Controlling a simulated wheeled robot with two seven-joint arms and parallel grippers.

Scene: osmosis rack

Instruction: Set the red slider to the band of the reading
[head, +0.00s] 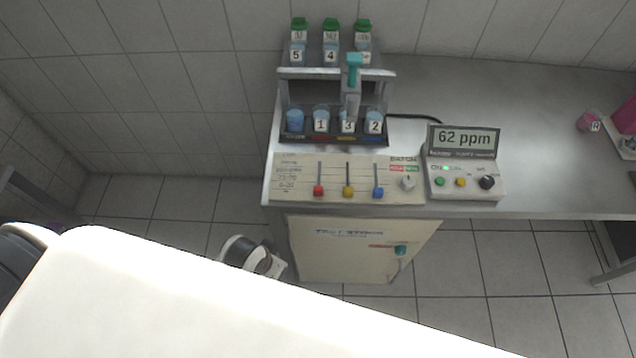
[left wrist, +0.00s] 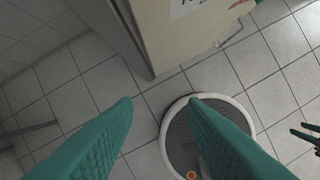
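The red slider (head: 318,191) is a red knob at the lower end of its vertical slot, on a beige panel (head: 290,195) at the bench's front edge. Faint band labels are printed left of it; the lowest seems to read 0-20, the others are too blurred. The display (head: 463,139) reads 62 ppm. My left gripper (left wrist: 162,100) is open and empty over the floor, away from the panel; I cannot make out its fingers in the head view. My right gripper (left wrist: 301,134) shows small at the right edge of the left wrist view, fingers apart.
Yellow (head: 348,192) and blue (head: 378,193) sliders sit right of the red one. A rack (head: 283,92) of numbered cups stands behind, with a teal-handled item (head: 354,70). A cabinet (head: 340,262) is below. The bench's right part (head: 545,130) is mostly clear.

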